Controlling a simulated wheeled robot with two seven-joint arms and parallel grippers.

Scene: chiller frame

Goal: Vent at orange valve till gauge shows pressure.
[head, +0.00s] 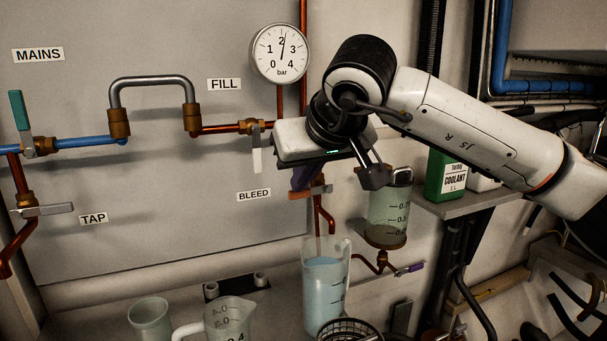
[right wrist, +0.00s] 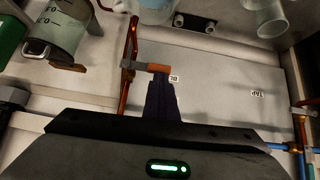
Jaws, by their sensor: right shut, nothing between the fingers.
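The round pressure gauge (head: 281,54) is marked 0 to 4 bar, and its needle points at about 2. The orange valve handle (head: 312,192) sits below it beside the BLEED label, lying roughly level across its copper pipe. It also shows in the right wrist view (right wrist: 155,68). My right gripper (head: 299,184) is shut and empty, its dark fingers pointing down at the handle. In the right wrist view the fingertips (right wrist: 159,80) are right by the handle; I cannot tell whether they touch. My left gripper is out of view.
A clear jug (head: 323,292) with pale blue liquid stands under the bleed pipe. A sight glass (head: 389,212) is to its right and a green coolant bottle (head: 444,176) on a shelf. The FILL valve (head: 256,158) and empty jugs (head: 229,318) are at left.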

